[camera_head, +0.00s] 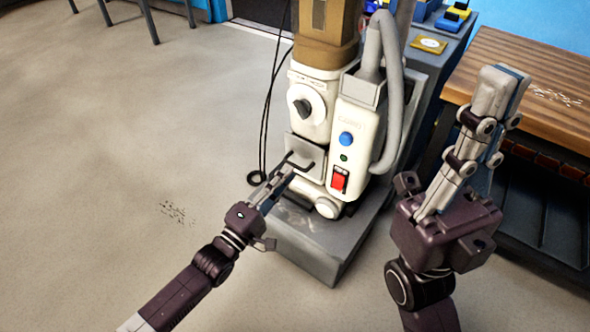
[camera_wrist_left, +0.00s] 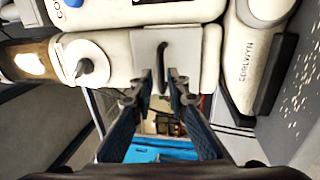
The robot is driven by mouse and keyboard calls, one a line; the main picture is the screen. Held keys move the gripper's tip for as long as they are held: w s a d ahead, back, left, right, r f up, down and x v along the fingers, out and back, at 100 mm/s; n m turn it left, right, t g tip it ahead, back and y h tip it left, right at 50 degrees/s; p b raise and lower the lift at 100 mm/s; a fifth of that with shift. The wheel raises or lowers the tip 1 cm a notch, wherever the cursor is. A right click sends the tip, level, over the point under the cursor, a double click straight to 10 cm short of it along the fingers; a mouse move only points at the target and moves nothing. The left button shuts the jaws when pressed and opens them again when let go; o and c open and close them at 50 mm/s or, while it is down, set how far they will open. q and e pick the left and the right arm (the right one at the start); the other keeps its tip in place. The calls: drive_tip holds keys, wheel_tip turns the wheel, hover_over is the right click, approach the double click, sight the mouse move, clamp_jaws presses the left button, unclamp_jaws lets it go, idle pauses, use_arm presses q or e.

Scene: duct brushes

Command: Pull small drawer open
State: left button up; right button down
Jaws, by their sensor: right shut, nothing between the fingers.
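The small drawer has a grey square front (camera_head: 307,147) low on the cream machine, below a black knob. It carries a dark bar handle (camera_head: 301,164). In the left wrist view the drawer front (camera_wrist_left: 146,48) is straight ahead, with the handle (camera_wrist_left: 164,52) running down between my fingertips. The drawer front looks close against the body. My left gripper (camera_head: 284,173) is at the handle, its fingers (camera_wrist_left: 160,77) apart on either side; contact is not clear. My right gripper (camera_head: 497,90) is shut and empty, raised at the right, away from the drawer.
The cream machine (camera_head: 309,103) stands on a grey base (camera_head: 310,245). A control box (camera_head: 352,130) with a blue button and red switch (camera_head: 339,179) is beside the drawer. A grey hose (camera_head: 391,90) curves at its right. A wooden bench (camera_head: 545,75) is at right. Floor at left is free.

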sight(295, 166)
use_arm(q)
drive_tip(key=shift+b+x, duration=0.6)
drive_tip(key=shift+x, duration=1.65)
drive_tip(key=shift+f, duration=0.1)
drive_tip(key=shift+c, duration=0.4)
clamp_jaws()
